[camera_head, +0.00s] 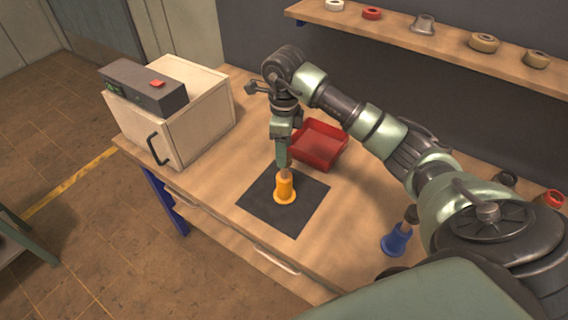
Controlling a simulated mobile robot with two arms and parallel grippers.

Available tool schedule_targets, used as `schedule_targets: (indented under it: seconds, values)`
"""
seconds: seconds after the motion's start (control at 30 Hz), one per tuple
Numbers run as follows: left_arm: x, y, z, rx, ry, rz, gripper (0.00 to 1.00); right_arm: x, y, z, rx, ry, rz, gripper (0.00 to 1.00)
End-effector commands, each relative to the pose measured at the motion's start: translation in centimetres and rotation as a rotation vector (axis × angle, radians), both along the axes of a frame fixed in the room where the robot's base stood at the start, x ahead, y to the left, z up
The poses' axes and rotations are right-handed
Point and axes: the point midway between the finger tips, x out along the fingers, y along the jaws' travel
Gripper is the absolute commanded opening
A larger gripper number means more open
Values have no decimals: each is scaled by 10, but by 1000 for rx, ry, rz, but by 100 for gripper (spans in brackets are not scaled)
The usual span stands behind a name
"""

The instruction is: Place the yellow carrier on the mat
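My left gripper is out of view.
A red tray (318,145) lies behind the mat. A pale cabinet (200,118) with a grey box (143,88) on top stands at left. A blue carrier (396,240) stands at right, near my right arm. A wall shelf (450,50) holds several small parts.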

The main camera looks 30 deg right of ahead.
Motion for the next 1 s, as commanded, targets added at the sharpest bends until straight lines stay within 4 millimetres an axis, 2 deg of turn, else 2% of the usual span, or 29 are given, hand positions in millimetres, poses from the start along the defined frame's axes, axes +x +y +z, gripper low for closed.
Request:
schedule_targets:
  seconds: [0.03, 0.2, 0.33, 1.0]
  values:
    - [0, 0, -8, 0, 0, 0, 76, 1, -1, 9, -2, -6, 0, 59]
    - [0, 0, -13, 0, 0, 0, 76, 1, 0, 41, -1, -3, 0, 59]
    - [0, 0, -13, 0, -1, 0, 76, 0, 0, 53, -1, -2, -1, 59]
    - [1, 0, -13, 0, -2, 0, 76, 0, 0, 56, 1, 1, -1, 59]
